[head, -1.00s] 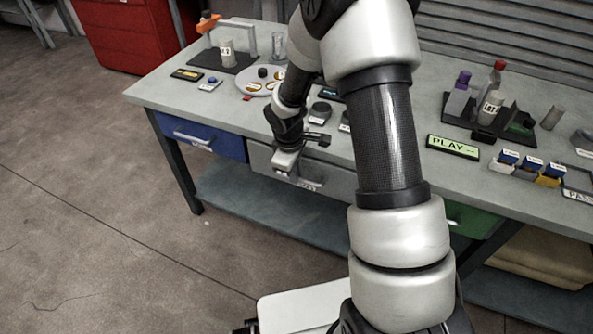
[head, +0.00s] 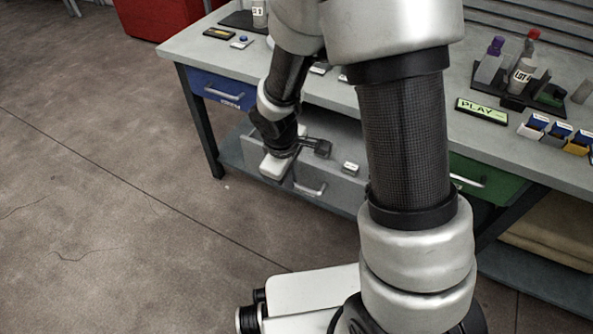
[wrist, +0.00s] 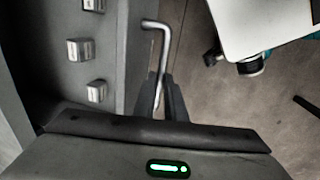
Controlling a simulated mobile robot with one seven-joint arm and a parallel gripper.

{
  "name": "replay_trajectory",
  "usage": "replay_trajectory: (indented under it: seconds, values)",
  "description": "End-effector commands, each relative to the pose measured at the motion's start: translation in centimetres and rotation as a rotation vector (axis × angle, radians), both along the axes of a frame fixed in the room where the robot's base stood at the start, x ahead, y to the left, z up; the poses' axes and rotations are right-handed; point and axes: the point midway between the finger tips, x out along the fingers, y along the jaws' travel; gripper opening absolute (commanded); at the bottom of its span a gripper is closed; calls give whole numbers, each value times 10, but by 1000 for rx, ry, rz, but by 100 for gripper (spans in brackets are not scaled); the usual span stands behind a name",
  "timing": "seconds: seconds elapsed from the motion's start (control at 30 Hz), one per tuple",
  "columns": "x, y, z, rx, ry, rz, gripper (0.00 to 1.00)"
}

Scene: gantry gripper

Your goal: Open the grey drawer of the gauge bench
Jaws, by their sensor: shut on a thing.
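The grey drawer (head: 340,190) of the gauge bench (head: 350,98) is pulled out, and part of its inside shows in the head view. Its bar handle (head: 311,191) runs along the drawer front; the handle (wrist: 156,45) also shows in the wrist view. My gripper (wrist: 168,100) is shut on the handle, with its two fingers either side of the bar. In the head view my gripper's housing hides part of the drawer front and the left end of the handle.
Small grey blocks (wrist: 79,50) lie in the open drawer. A blue drawer (head: 222,90) is at left and a green drawer (head: 487,180) at right, both looking shut. My arm hides part of the bench. Open floor (head: 130,200) lies in front.

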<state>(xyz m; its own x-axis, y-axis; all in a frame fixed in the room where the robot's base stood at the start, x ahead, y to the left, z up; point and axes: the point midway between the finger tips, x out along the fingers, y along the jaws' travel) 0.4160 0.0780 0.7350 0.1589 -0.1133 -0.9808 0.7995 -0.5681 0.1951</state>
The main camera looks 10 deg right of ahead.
Motion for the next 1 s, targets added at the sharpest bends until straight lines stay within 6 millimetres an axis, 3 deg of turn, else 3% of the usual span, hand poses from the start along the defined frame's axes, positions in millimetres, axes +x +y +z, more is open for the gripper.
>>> replay_trajectory:
  seconds: [0.47,0.5,0.53,0.83,1.0]
  values:
    - [-5,4,0,0,0,-1,0]
    - [-5,4,0,0,0,-1,14]
    - [-5,4,0,0,0,-1,18]
    - [-5,4,1,0,0,-1,18]
    - [-6,5,18,1,-3,-1,18]
